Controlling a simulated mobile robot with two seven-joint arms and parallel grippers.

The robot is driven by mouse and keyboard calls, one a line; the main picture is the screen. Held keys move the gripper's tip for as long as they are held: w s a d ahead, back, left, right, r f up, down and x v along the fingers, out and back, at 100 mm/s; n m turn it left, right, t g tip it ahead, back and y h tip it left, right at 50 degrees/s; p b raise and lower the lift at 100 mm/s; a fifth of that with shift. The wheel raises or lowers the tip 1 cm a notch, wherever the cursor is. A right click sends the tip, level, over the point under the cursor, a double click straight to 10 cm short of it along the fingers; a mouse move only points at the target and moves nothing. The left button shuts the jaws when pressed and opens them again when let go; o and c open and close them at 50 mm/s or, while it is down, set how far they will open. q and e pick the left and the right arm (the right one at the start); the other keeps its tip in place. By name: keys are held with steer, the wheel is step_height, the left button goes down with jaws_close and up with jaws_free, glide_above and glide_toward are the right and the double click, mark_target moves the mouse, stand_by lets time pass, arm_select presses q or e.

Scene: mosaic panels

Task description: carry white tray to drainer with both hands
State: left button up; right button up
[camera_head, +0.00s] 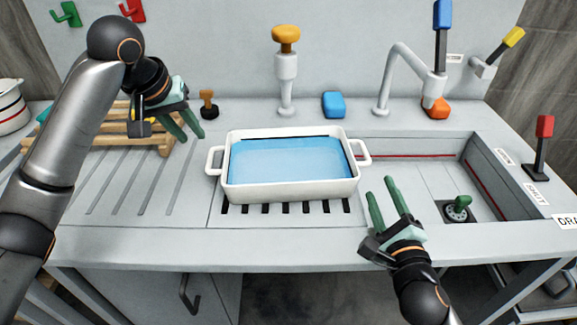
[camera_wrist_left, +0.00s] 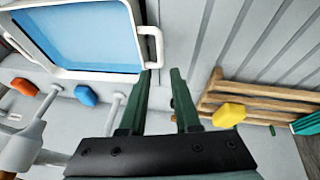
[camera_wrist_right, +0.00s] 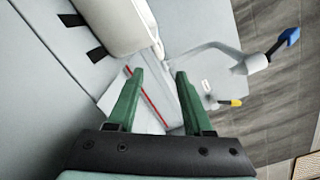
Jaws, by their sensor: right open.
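The white tray (camera_head: 290,192) holds blue liquid and sits level at the middle of the counter, over a dark-slotted grille (camera_head: 285,208). It has a handle at each end. My left gripper (camera_head: 194,124) is open and empty, above the counter left of the tray and behind its left handle (camera_head: 214,161). The handle shows near its fingertips in the left wrist view (camera_wrist_left: 151,46). My right gripper (camera_head: 382,190) is open and empty, in front of and right of the right handle (camera_head: 364,153). Part of the tray shows in the right wrist view (camera_wrist_right: 112,24).
A wooden rack (camera_head: 150,140) stands at back left. The grooved board (camera_head: 130,185) at left is mostly clear.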

mark_target(209, 155)
arm_select(q)
steer(key=x, duration=1.2)
steer(key=shift+s, duration=0.1)
arm_select(e)
steer(key=w, duration=1.2)
steer(key=shift+a, duration=0.3)
arm_select(q)
steer(key=shift+c, duration=0.4)
arm_select(e)
steer(key=shift+s, duration=0.1)
steer(key=shift+c, duration=0.3)
arm_select(q)
jaws_close()
arm_select(e)
steer(key=c, duration=0.5)
steer(key=shift+r, duration=0.1)
jaws_close()
arm_select(q)
steer(key=shift+a, duration=0.1)
arm_select(e)
steer(key=shift+d+r, duration=0.1)
arm_select(q)
steer(key=shift+r, duration=0.3)
arm_select(e)
steer(key=shift+r, duration=0.25)
